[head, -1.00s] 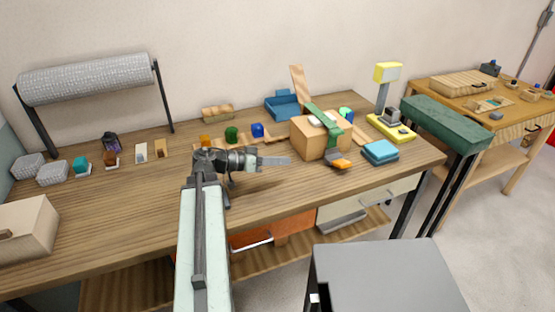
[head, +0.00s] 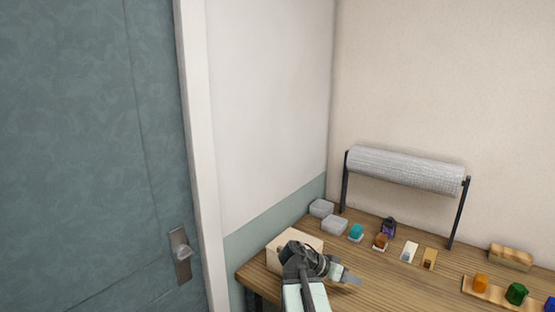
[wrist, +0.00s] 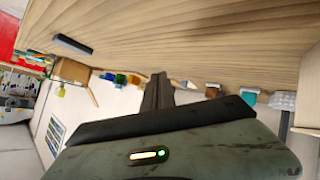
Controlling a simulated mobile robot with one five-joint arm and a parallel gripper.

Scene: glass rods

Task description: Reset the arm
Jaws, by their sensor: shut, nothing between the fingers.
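My gripper (head: 346,277) shows at the bottom of the head view, in front of the small wooden box at the bench's left end. My arm rises from the bottom edge, and the gripper points right. In the wrist view its dark fingers (wrist: 157,92) are together, with nothing between them. The gripper appears above the wooden bench (head: 375,292); whether it touches the bench top cannot be told. The wrist view is turned over, with the bench top at the upper side.
A pale box (head: 286,247) stands beside my arm. Behind are clear trays (head: 334,226), small coloured blocks (head: 356,231) and a wrapped roll on a stand (head: 405,168). A blue-grey door (head: 90,150) is at left.

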